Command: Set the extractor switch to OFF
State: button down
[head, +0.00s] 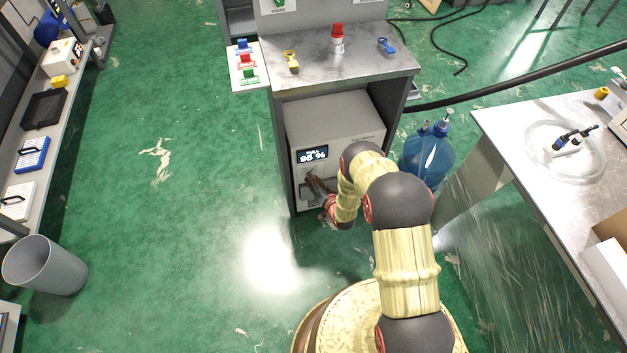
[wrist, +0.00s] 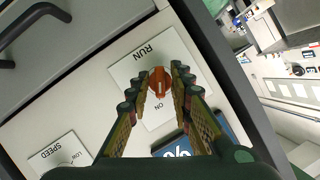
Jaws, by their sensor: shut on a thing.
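The extractor (head: 338,130) is a light grey box in the bay under a grey-topped bench. Its lit display (head: 312,155) reads about 98 %, and part of the display (wrist: 182,142) shows in the wrist view. The switch (wrist: 160,84) is an orange-red knob with a pale line, on a white plate (wrist: 142,66) marked RUN and ON. No OFF mark is readable. My gripper (wrist: 161,82) has its fingertips closed on both sides of the knob. In the head view my gripper (head: 317,187) is at the extractor's front, and the knob is hidden there.
A second white plate (wrist: 58,155) marked SPEED is beside the switch. The bench top (head: 365,68) above carries a red-capped item (head: 337,38). A blue bottle (head: 427,155) stands right of the bay. Open green floor (head: 190,150) lies to the left.

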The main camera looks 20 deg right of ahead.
jog(key=n+h, duration=0.2)
jog(key=n, duration=0.1)
jog(key=n+h, duration=0.1)
jog(key=shift+a+n, duration=0.25)
jog(key=shift+n, duration=0.05)
jog(key=n+h, duration=0.3)
jog(key=n, duration=0.1)
jog(key=shift+f, duration=0.1)
dwell(0.6)
jog(key=c, duration=1.9)
grip_release()
jog(key=v, duration=1.2)
jog(key=shift+a+f, duration=0.1)
jog(key=shift+a, duration=0.1)
